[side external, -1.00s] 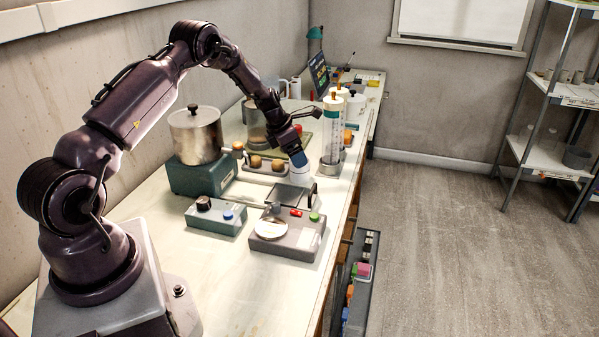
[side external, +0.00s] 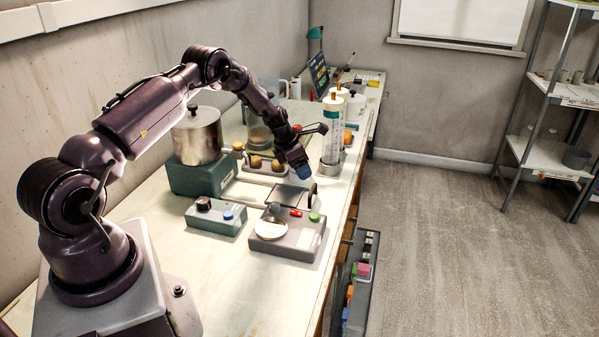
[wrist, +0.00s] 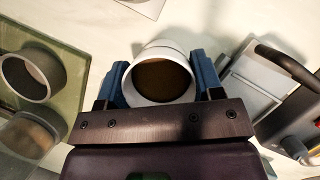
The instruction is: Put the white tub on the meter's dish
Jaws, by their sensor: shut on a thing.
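The white tub (wrist: 160,70), a round cup with brown contents, is between the two blue fingers of my gripper (wrist: 162,82) in the wrist view. My gripper is shut on it. In the side view my gripper (side external: 303,174) is over the bench, just behind the meter, and the tub is hidden there. The meter (side external: 287,240) is a grey box with a red and a green button. Its pale round dish (side external: 271,228) sits on top at the left and looks empty. A grey panel with a dark frame (side external: 288,195) stands at the meter's back, close below my gripper.
A teal box with knobs (side external: 215,216) stands left of the meter. A steel pot (side external: 197,137) is on a green base behind it. A clear cylinder (side external: 332,135) stands right of my gripper. Round brown items (side external: 267,163) sit behind. The bench front is clear.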

